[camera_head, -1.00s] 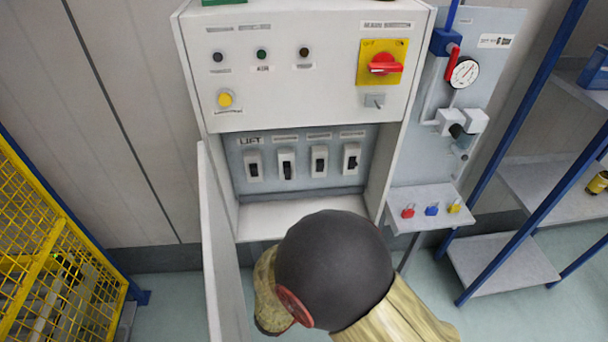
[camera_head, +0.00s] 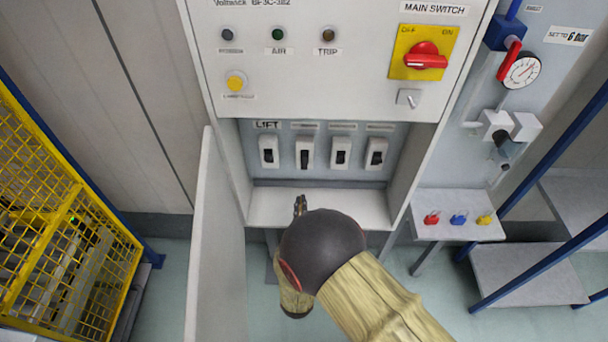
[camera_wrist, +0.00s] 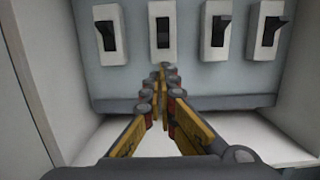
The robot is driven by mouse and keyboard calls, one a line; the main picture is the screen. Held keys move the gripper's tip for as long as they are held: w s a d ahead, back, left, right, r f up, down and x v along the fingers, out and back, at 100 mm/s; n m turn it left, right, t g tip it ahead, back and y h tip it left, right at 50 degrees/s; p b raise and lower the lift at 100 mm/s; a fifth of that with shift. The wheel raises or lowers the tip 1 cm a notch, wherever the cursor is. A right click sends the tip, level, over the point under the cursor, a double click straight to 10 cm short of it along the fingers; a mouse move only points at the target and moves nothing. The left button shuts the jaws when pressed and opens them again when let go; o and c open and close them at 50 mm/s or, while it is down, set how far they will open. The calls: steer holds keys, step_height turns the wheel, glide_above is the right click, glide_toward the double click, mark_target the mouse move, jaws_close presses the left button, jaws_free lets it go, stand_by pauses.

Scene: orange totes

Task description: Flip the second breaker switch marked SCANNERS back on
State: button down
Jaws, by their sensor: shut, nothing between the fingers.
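A row of breaker switches sits in the open recess of a grey cabinet. The first is labelled LIFT; the other labels are too small to read. The second breaker switch (camera_head: 304,153) has a white body and a dark lever that hangs lower than its neighbours' levers. It also shows in the wrist view (camera_wrist: 163,44), straight ahead of my fingertips. My gripper (camera_wrist: 163,72) is shut and empty, its tips just below and in front of this switch, apparently not touching it. In the head view my gripper (camera_head: 300,204) is partly hidden by my wrist.
The cabinet's shelf (camera_head: 330,205) lies below the switches. Its open door (camera_head: 215,240) stands close on the left. Above are indicator lamps and the red main switch (camera_head: 425,56). A ledge with coloured padlocks (camera_head: 458,219) and a gauge (camera_head: 521,71) are on the right.

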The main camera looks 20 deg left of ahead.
mark_target(304, 163)
steer(key=shift+w, duration=0.1)
steer(key=b+x, duration=0.2)
steer(key=x, duration=0.7)
steer(key=shift+w, duration=0.4)
steer(key=shift+a+r, duration=0.1)
steer(key=shift+a, duration=0.05)
